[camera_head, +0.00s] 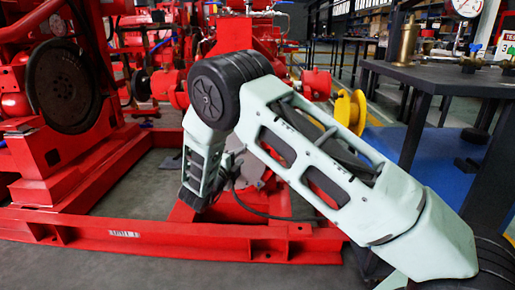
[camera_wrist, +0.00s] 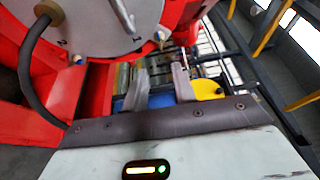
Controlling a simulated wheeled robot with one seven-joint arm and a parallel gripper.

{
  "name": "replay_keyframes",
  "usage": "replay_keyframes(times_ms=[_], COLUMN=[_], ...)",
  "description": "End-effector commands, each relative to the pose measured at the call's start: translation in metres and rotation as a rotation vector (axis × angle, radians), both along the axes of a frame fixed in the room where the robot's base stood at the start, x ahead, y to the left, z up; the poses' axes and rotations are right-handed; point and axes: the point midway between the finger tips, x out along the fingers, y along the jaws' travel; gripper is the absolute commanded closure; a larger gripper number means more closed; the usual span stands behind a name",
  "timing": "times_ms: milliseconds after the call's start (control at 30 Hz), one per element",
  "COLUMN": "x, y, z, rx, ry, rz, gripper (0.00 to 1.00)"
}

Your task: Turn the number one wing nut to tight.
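In the wrist view a grey round cover (camera_wrist: 95,25) on the red pumpset fills the upper left. In the head view my arm hides most of the cover, and the fingertips cannot be made out.
A black hose (camera_wrist: 28,75) curves from a brass fitting (camera_wrist: 48,12) on the cover. The red base frame (camera_head: 150,232) runs low across the front. A dark table (camera_head: 440,76) with a brass vessel (camera_head: 408,42) stands right. A yellow reel (camera_head: 350,110) is behind my arm.

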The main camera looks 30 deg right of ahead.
Motion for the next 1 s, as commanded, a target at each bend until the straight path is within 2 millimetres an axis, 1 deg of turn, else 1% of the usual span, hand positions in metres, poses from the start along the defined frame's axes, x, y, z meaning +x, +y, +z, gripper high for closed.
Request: replay_keyframes(times_ms=[33, 100, 300, 500, 733, 1000], x=[0.006, 0.014, 0.037, 0.057, 0.069, 0.071], y=[-0.01, -0.023, -0.058, -0.088, -0.106, -0.109], z=[-0.004, -0.005, -0.004, -0.003, -0.001, 0.0], rx=[0.001, 0.0, -0.001, -0.002, -0.001, -0.001], ry=[-0.003, -0.002, -0.002, -0.001, -0.001, 0.001], rz=[-0.003, -0.004, -0.002, -0.001, -0.001, 0.001], gripper=[0.73, 0.73, 0.73, 0.73, 0.73, 0.73])
